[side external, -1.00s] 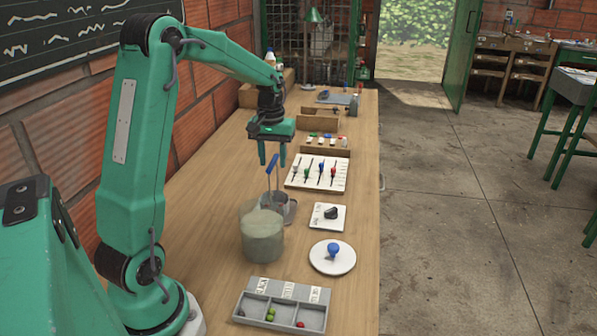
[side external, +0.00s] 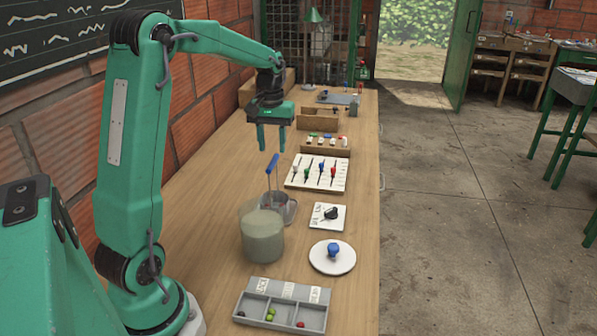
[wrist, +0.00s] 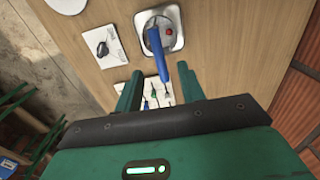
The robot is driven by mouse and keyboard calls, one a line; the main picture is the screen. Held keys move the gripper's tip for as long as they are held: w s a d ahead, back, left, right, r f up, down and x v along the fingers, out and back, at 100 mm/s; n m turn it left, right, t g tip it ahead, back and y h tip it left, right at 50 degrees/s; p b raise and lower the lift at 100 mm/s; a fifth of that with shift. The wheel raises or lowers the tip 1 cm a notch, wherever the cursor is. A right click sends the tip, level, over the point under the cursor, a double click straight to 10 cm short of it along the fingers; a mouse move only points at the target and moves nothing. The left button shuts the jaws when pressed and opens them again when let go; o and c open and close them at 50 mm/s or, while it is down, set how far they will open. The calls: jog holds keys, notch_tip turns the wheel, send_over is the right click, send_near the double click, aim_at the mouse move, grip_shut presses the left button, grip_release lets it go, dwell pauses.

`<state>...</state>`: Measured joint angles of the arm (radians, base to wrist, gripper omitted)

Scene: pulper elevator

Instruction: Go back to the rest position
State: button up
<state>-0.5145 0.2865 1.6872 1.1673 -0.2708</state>
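My gripper (side external: 272,150) is open and empty, above the work table. Its fingers are apart, and they also show in the wrist view (wrist: 160,85). Just below the fingertips stands a blue handle (side external: 272,163) on thin metal rods, rising from a small grey metal container (side external: 290,208). In the wrist view the blue handle (wrist: 155,50) appears between and beyond the fingers. A red item (wrist: 168,31) lies in the container there. Nothing touches the fingers as far as I can see.
A cloudy cylinder (side external: 262,237) stands in front of the container. To the right are a board with coloured sliders (side external: 297,183), a black knob plate (side external: 327,224) and a white disc with a blue knob (side external: 318,259). A grey tray (side external: 240,307) is near. A brick wall (side external: 205,110) borders the left.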

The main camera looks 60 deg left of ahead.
jog(key=shift+d, duration=0.1)
jog(key=s+d+r+m+t, duration=0.2)
jog(key=s+d+m, duration=0.2)
jog(key=s+d, duration=0.4)
jog(key=s+d+r+m+t, duration=0.3)
jog(key=s+d+m, duration=0.2)
jog(key=d, duration=0.9)
jog(key=shift+s+t, duration=0.3)
jog(key=shift+s, duration=1.5)
